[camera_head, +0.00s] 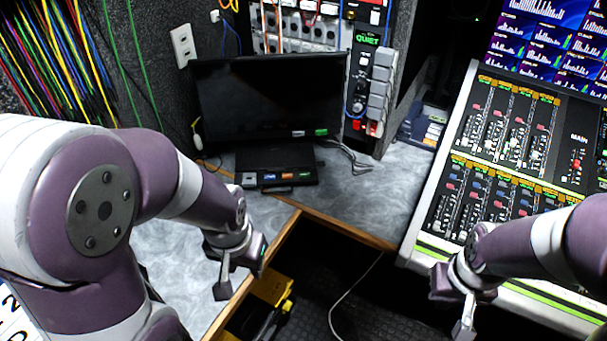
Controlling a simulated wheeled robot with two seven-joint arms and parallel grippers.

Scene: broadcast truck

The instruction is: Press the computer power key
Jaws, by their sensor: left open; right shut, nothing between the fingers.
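A dark monitor (265,95) stands at the back of the grey desk. A low black computer box (275,161) sits in front of it. A row of small keys, grey, blue (269,177), orange (287,176) and green (304,174), runs along its front edge. Which one is the power key is too small to read. My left gripper (236,275) is open, pointing down near the desk's front edge, in front of and below the box, apart from it. My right gripper (463,322) is shut and empty, low in front of the mixing console.
The mixing console (430,250) fills the right side. The desk (375,205) has a wooden front edge and free room right of the box. Loose cables (345,155) lie beside the monitor. A yellow case (273,287) is below the desk. A patch panel stands behind.

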